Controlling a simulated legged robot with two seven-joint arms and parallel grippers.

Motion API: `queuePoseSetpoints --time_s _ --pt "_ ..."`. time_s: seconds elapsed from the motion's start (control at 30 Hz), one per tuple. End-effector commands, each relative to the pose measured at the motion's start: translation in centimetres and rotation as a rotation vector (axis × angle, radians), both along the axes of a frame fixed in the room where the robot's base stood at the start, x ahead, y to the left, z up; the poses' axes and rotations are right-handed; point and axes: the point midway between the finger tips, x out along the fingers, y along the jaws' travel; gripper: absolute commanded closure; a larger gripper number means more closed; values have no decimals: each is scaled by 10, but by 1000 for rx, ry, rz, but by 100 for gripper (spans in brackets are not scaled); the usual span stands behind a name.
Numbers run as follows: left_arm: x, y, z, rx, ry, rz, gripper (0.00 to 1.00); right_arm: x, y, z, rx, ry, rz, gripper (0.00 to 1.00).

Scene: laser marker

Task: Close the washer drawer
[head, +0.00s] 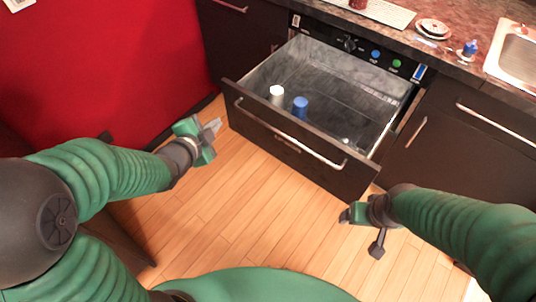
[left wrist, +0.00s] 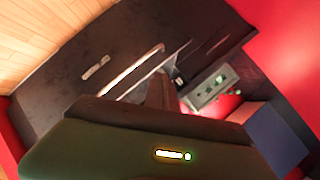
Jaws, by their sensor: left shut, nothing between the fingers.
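The washer drawer (head: 290,143) is pulled open from the counter front, with a dark face, a long silver handle and a grey inside. A white item (head: 276,95) and a blue item (head: 300,107) stand in it. My left gripper (head: 214,126) is shut and empty, just left of the drawer's left front corner, apart from it in the head view. The left wrist view shows a dark front with a silver handle (left wrist: 135,72) close by. My right gripper (head: 346,214) is below the drawer's right front corner; its fingers are too unclear to tell open or shut.
The counter (head: 450,65) behind holds plates (head: 433,27), a blue bottle (head: 469,50) and a sink (head: 515,55). A control panel (head: 350,45) sits above the drawer. A red wall (head: 100,70) is at left. The wooden floor (head: 240,210) before the drawer is clear.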

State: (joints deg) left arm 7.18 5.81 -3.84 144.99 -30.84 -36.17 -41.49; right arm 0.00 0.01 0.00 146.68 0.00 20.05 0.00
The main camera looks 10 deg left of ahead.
Motion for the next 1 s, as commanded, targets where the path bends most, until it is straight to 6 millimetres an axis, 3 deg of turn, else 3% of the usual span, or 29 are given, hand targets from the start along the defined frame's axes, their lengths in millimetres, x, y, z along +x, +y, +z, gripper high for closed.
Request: queuePoseSetpoints --time_s 0.03,0.3,0.4,0.5,0.67,0.77,1.0 --pt "4 -3 -47 37 -54 -50 100 0 0 -56 0 0 0 21" --pt "10 -35 -129 253 -404 -343 100 0 0 -195 0 0 0 21" --pt "5 -46 -148 312 -515 -420 100 0 0 -230 0 0 0 21" --pt "0 -53 -154 348 -590 -468 100 0 0 -247 0 0 0 21" --pt "0 -58 -149 366 -630 -492 100 0 0 -250 0 -1 0 21" --pt "9 -64 -149 365 -630 -494 100 0 0 -253 0 -1 0 21" --pt "53 -90 -152 363 -629 -493 100 0 0 -274 0 -1 0 21"
